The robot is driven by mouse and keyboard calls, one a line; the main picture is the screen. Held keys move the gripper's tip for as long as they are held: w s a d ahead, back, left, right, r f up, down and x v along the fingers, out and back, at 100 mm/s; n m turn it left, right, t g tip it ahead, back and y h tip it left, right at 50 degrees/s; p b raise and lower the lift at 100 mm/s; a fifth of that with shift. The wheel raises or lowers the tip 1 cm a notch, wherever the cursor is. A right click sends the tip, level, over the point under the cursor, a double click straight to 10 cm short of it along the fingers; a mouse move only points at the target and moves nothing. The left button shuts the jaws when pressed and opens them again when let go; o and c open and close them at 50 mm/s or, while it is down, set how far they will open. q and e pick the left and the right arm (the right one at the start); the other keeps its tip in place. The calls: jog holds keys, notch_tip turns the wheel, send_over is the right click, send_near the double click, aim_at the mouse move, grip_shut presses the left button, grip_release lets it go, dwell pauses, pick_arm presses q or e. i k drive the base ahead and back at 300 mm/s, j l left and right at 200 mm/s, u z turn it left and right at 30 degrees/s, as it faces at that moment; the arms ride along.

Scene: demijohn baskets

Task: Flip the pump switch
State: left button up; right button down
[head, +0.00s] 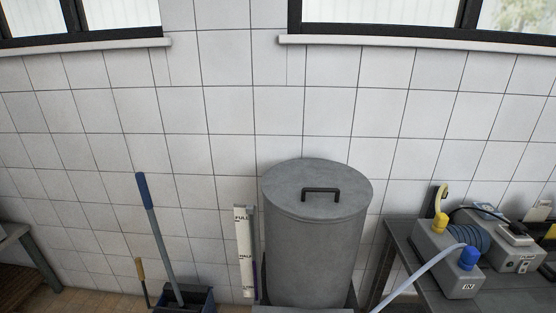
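The grey pump (437,252) sits on the dark table at the right in the head view. It has a yellow fitting (440,224), a blue fitting (468,257) and an "IN" label. A small switch-like plate (523,266) shows on the front of the grey box to the right of the blue fitting. Its on or off position is too small to tell. Neither of my grippers is in view.
A grey lidded drum (312,250) stands left of the table (507,299). A level gauge (244,250), a blue-handled tool (154,225) and a dark bucket (184,300) stand further left.

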aim_at(523, 265)
jog(key=z, duration=1.7)
jog(key=i+l+u, duration=0.25)
jog(key=l, duration=0.3)
jog(key=i+l+u, duration=0.15)
jog(key=l, duration=0.15)
jog(key=k, duration=0.05)
